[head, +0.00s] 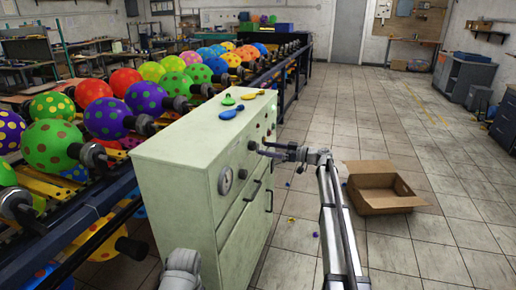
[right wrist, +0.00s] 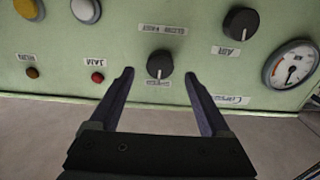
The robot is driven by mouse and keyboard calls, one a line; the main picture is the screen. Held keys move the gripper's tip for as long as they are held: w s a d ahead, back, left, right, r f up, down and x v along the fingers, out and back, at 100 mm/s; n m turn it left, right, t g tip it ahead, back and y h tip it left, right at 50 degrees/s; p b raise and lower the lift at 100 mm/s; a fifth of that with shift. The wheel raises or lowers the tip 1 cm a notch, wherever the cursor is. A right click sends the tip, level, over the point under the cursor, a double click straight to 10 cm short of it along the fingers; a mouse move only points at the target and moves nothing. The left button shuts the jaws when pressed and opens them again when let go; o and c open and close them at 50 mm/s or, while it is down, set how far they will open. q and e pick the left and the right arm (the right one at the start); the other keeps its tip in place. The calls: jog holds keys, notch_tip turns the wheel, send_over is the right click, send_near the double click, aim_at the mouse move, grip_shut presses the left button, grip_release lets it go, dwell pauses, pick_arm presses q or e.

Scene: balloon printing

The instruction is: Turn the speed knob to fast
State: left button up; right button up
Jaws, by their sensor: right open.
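In the right wrist view, a black round knob (right wrist: 160,64) with a pale pointer line sits on the pale green panel. Small labels are above and below it, upside down and too blurred to read surely. My right gripper (right wrist: 158,76) is open, one finger on each side of this knob, with a gap on both sides and no visible contact. In the head view my right gripper (head: 272,151) reaches the right face of the green control cabinet (head: 175,165). My left gripper is not in view.
A second black knob (right wrist: 240,22) and a pressure gauge (right wrist: 291,65) are to the right on the panel. A red button (right wrist: 97,77) is to the left. An open cardboard box (head: 385,196) lies on the floor. Balloons (head: 48,146) line the conveyor behind the cabinet.

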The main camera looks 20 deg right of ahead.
aim_at(255, 147)
jog(key=x, duration=0.4)
jog(key=shift+c, duration=0.3)
grip_shut()
dwell(0.3)
